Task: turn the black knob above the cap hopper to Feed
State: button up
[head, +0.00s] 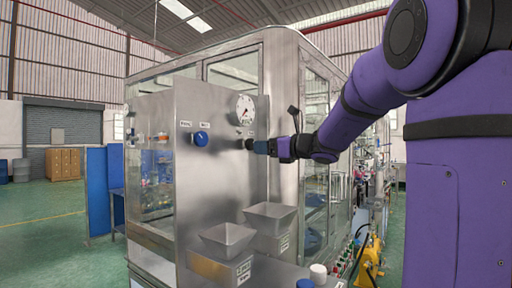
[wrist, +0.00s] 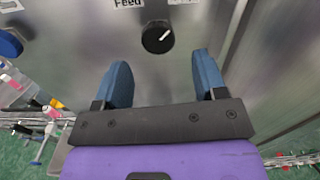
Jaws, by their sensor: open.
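The black knob (wrist: 158,37) sits on the steel panel, its white pointer mark aimed up and to the right. The "Feed" label (wrist: 128,3) is above it to the left, and a second label, cut off by the frame edge, is above it to the right. In the head view the knob (head: 249,144) shows just left of my gripper (head: 264,147). In the wrist view my gripper (wrist: 161,60) is open, its two blue fingers apart and short of the knob, with nothing between them. A steel hopper (head: 270,217) stands below the knob; its label is too small to read.
A blue knob (head: 200,138) is left of the black one, and a round gauge (head: 245,109) is above it. A second hopper (head: 228,238) is lower left. White (head: 318,272) and blue (head: 305,284) caps show at the bottom. The panel around the black knob is flat.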

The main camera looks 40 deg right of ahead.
aim_at(249, 144)
jog(key=x, duration=0.4)
jog(key=shift+a, duration=0.1)
jog(key=c, duration=0.9)
